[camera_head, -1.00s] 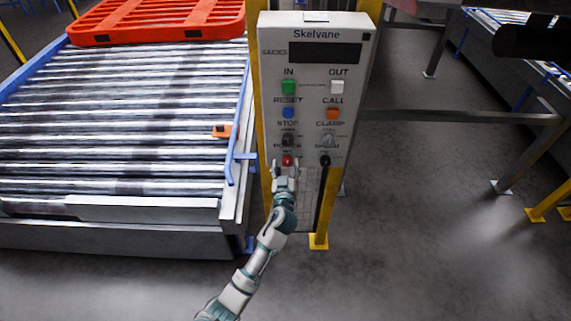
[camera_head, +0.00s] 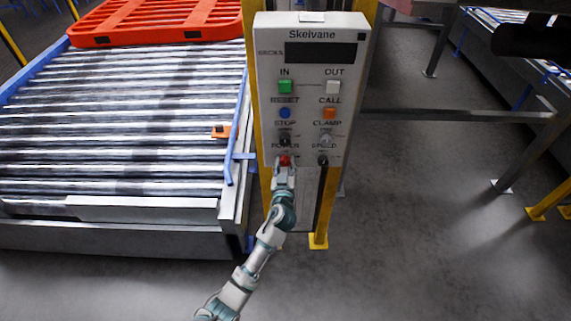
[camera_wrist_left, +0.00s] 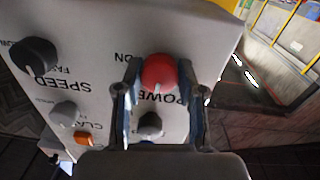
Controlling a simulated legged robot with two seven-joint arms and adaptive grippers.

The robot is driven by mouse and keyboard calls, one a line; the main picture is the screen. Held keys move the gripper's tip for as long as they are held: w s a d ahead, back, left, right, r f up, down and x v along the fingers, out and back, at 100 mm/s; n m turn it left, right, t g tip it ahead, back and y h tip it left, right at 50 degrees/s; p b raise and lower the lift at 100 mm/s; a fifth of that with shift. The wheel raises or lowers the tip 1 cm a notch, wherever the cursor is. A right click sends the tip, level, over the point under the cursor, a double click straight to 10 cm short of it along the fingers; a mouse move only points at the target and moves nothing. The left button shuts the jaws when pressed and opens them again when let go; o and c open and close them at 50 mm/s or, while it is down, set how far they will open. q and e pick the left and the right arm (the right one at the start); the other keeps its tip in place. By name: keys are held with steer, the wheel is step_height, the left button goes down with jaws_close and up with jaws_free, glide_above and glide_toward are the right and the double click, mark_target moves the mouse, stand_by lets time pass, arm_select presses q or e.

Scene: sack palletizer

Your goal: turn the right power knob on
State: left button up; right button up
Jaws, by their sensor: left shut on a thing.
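The red power knob (camera_head: 285,161) sits low on the left of the grey Skelvane control panel (camera_head: 265,75). My left gripper (camera_head: 285,172) reaches up from below and is shut on this knob. In the left wrist view the red knob (camera_wrist_left: 159,71) lies between the two fingers, one on each side, with a pale mark on its lower edge. The word ON stands left of it in that view. The black speed knob (camera_head: 323,160) is to the right of the red one and apart from the gripper. My right gripper does not show.
A roller conveyor (camera_head: 120,130) with an orange pallet (camera_head: 155,22) stands left. Yellow posts flank the panel. Open floor (camera_head: 420,220) lies right.

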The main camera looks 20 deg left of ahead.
arm_select(q)
steer(key=shift+m, duration=0.6)
steer(key=m+p, duration=0.3)
steer(key=m, duration=0.3)
steer(key=shift+d+r+m, duration=0.1)
steer(key=shift+r+m, duration=0.05)
steer(key=shift+m, duration=0.25)
steer(key=m+p, duration=0.2)
steer(key=m, duration=0.3)
steer(key=shift+p, duration=0.3)
steer(key=m+p, duration=0.1)
steer(key=m, duration=0.1)
steer(key=shift+d+m+g, duration=0.1)
steer(key=shift+m+g, duration=0.2)
steer(key=shift+m, duration=0.1)
steer(key=shift+f+m, duration=0.25)
steer(key=shift+m, duration=0.25)
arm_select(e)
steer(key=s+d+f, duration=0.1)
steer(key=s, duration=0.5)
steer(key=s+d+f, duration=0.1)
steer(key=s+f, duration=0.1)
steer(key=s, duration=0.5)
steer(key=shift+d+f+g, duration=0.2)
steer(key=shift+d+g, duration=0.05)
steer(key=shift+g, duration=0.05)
arm_select(q)
steer(key=shift+f, duration=0.1)
